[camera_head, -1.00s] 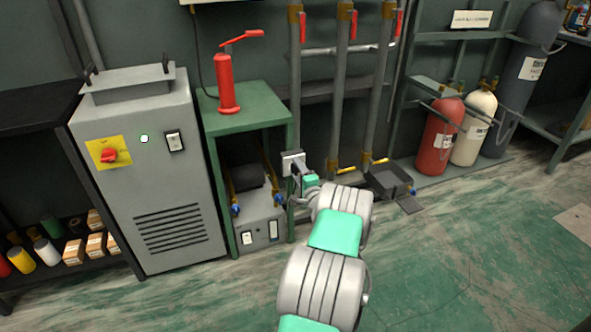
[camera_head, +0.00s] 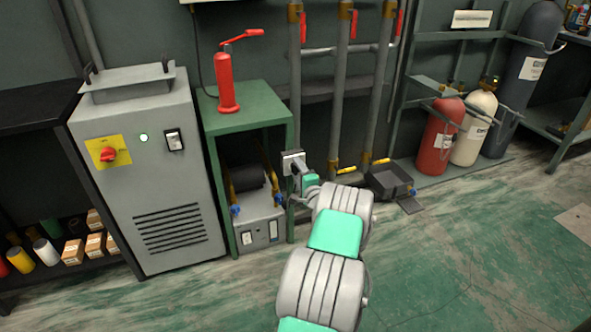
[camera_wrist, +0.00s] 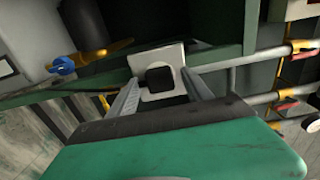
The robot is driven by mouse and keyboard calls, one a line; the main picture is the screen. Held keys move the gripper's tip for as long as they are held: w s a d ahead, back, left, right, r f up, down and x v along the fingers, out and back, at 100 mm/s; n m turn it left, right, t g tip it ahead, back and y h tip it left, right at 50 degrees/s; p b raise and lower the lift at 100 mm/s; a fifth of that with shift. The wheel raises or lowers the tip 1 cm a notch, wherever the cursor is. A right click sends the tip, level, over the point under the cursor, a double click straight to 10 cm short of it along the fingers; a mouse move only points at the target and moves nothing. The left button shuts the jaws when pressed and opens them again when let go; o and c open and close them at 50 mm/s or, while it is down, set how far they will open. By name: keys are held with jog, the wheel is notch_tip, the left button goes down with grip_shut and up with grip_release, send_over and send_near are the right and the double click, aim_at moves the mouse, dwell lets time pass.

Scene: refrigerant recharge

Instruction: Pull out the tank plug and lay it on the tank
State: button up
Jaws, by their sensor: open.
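A pale square socket plate (camera_head: 292,157) is on the front right post of the green stand. In the wrist view, a dark plug (camera_wrist: 160,78) sits at the middle of this socket plate (camera_wrist: 166,56). My gripper (camera_wrist: 161,88) is open, with one finger on each side of the plug; I cannot tell whether either finger touches it. In the head view my gripper (camera_head: 297,168) is at the socket, and the plug cannot be made out there. A dark cylindrical tank (camera_head: 248,178) lies on a grey unit inside the stand; it also shows in the wrist view (camera_wrist: 88,22).
The green stand (camera_head: 250,101) carries a red hand pump (camera_head: 228,85). A blue-handled valve (camera_wrist: 62,66) is left of the socket. A grey cabinet (camera_head: 160,190) stands left. The floor right is clear.

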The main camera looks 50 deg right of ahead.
jog(key=shift+c, duration=0.6)
grip_shut()
jog(key=shift+s, duration=0.1)
jog(key=shift+p+v, duration=0.3)
jog(key=shift+v, duration=2.65)
